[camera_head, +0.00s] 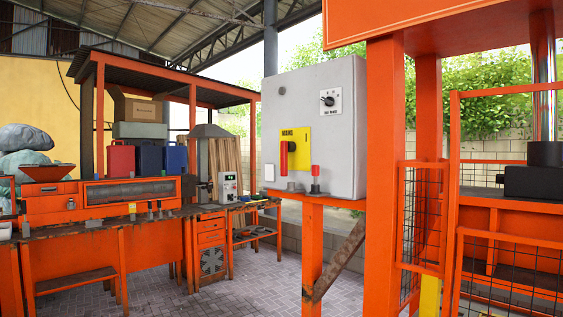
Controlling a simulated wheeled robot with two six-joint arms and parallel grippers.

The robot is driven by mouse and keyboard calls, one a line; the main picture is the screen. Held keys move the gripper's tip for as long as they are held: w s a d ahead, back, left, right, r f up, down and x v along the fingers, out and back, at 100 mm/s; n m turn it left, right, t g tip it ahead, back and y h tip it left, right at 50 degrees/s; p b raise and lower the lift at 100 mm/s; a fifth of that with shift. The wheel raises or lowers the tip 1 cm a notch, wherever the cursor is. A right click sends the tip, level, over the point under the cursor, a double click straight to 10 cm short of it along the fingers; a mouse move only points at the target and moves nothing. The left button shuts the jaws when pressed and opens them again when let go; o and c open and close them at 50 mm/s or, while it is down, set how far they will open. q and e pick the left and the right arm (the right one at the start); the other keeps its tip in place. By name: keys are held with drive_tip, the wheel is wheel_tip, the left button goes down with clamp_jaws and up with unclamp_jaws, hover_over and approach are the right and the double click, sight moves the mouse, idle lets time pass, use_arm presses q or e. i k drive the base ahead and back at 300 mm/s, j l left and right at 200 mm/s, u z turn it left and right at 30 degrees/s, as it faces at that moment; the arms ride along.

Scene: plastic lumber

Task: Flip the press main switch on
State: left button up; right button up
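A grey control cabinet (350,150) stands on orange legs in the middle of the view. On its front is a yellow plate (301,137) with small dark lettering too small to read surely. A dark round part (292,147) sits on this plate, and a red upright handle-like part (283,158) shows at its left. A white plate with a black rotary knob (328,100) is higher up at the right. Which of these is the main switch, and its position, I cannot tell for sure. Neither of my grippers is in view.
The orange press frame (385,170) with mesh guards (422,215) fills the right. An orange workbench (100,235) stands at the left. Paved floor (255,285) is clear between bench and cabinet.

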sight(286, 146)
drive_tip(key=i+l, duration=0.45)
drive_tip(key=i+j, duration=0.2)
drive_tip(key=i, duration=0.45)
drive_tip(key=i+j+u, duration=0.1)
drive_tip(key=i, duration=0.55)
drive_tip(key=i+j, duration=0.2)
drive_tip(key=j, duration=0.2)
drive_tip(key=i+j, duration=0.25)
drive_tip(key=j, duration=0.15)
drive_tip(key=i+j, duration=0.2)
drive_tip(key=j, duration=0.2)
drive_tip(key=i+j, duration=0.2)
drive_tip(key=j, duration=0.2)
